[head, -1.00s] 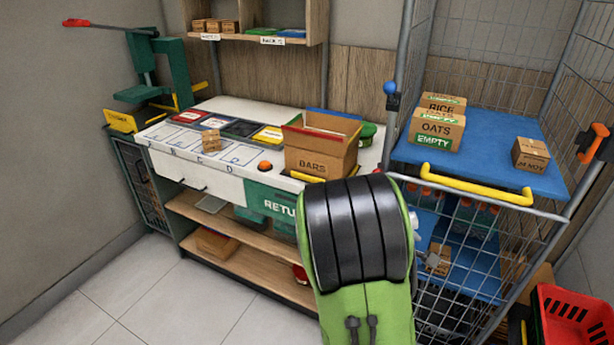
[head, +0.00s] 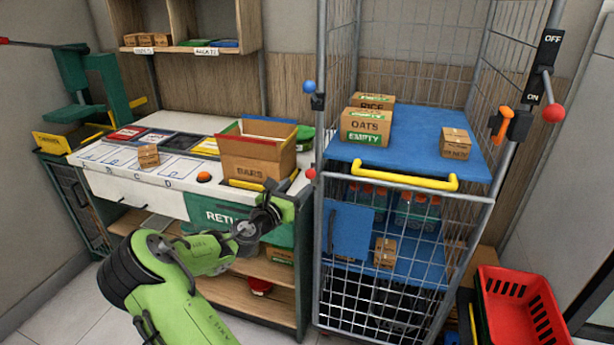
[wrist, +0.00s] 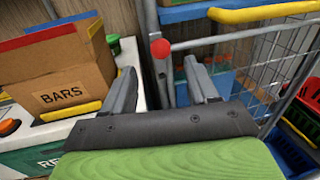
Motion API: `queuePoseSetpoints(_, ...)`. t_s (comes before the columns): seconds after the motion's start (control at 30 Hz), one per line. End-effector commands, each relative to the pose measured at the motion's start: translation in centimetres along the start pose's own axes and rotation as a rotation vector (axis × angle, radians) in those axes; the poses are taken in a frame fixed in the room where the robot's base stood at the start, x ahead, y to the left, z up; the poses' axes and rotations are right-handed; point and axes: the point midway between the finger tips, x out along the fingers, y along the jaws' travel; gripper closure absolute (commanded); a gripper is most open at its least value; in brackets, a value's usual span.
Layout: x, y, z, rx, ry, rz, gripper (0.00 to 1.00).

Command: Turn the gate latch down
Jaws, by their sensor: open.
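The wire cage (head: 400,290) has a mesh gate with a yellow handle (head: 405,178). No part is labelled as the gate latch. An orange handle (head: 503,125) on a black mount stands upright at the cage's right post. A blue knob (head: 310,87) sits on the left post, and a red knob (head: 310,173) sits lower, near the gate's upper left corner. My gripper (head: 279,192) is open and empty, left of the red knob. In the wrist view, the red knob (wrist: 160,48) appears between and beyond the fingers of my gripper (wrist: 160,72), without visible contact.
An open BARS box (head: 258,172) stands on the white counter just behind my gripper. Blue cage shelves hold cartons, including OATS (head: 365,127). A red basket (head: 515,310) stands at lower right. An ON/OFF lever (head: 548,90) is at upper right.

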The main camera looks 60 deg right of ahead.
Motion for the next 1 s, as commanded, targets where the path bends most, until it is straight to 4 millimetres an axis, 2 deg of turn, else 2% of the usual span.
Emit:
queuePoseSetpoints(0.1,3.1,-0.1,-0.1,0.002,-0.002,-0.004,0.41)
queuePoseSetpoints(0.3,7.4,-0.1,-0.1,0.002,0.0,-0.002,0.41)
queuePoseSetpoints(0.47,8.9,0.0,-0.1,0.002,0.001,0.0,0.41)
queuePoseSetpoints(0.7,9.0,0.0,-0.1,0.001,0.002,0.0,0.41)
queuePoseSetpoints(0.77,9.0,0.0,-0.1,0.001,0.002,0.0,0.49)
queuePoseSetpoints(1.0,8.9,0.0,-0.1,0.001,0.002,0.0,0.86)
